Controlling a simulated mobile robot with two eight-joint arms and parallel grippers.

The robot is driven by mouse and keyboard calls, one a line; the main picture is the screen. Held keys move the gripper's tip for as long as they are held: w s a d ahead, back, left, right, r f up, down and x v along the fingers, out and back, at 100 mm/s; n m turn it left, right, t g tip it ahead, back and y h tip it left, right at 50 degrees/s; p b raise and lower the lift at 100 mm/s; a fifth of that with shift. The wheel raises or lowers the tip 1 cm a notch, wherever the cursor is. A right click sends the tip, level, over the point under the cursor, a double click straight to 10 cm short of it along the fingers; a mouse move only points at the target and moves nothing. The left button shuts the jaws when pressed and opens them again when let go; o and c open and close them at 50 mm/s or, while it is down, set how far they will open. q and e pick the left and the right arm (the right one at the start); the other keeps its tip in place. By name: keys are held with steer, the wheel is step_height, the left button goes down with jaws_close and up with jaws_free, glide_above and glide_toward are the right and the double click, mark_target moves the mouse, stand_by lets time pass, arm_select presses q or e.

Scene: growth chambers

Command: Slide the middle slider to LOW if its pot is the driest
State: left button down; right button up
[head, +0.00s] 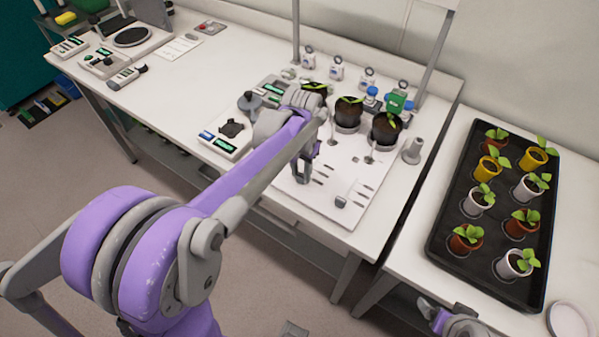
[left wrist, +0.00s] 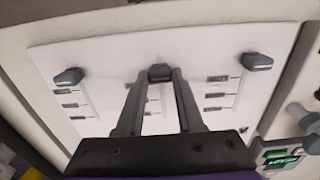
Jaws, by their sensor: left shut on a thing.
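The white slider panel (head: 368,203) lies at the table's front edge, with three grey slider knobs. In the left wrist view the left knob (left wrist: 67,77), middle knob (left wrist: 160,72) and right knob (left wrist: 257,61) all sit at the upper ends of their slots. Label text is too small to read. My left gripper (head: 304,172) is shut on the middle knob; its fingers also show in the wrist view (left wrist: 158,84). Behind the panel are three dark pots, the left partly hidden by my arm, the middle pot (head: 348,113) and the right pot (head: 385,129). Their dryness cannot be told. My right gripper (head: 450,318) is at the bottom edge, its jaws unclear.
A black tray (head: 447,200) of several small potted seedlings stands on the right table, beyond a gap. A small device with a green display (head: 226,144) lies left of the panel. Gauges and blue-capped bottles stand behind the pots. The table's left part has free room.

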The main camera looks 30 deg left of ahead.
arm_select(q)
steer(key=shift+w+d, duration=0.1)
steer(key=shift+w, duration=1.15)
steer(key=c, duration=0.5)
jaws_free()
steer(key=shift+s, duration=0.1)
step_height(320, 180, up, 11)
steer(key=shift+f+p, duration=0.1)
steer(key=shift+p, duration=0.25)
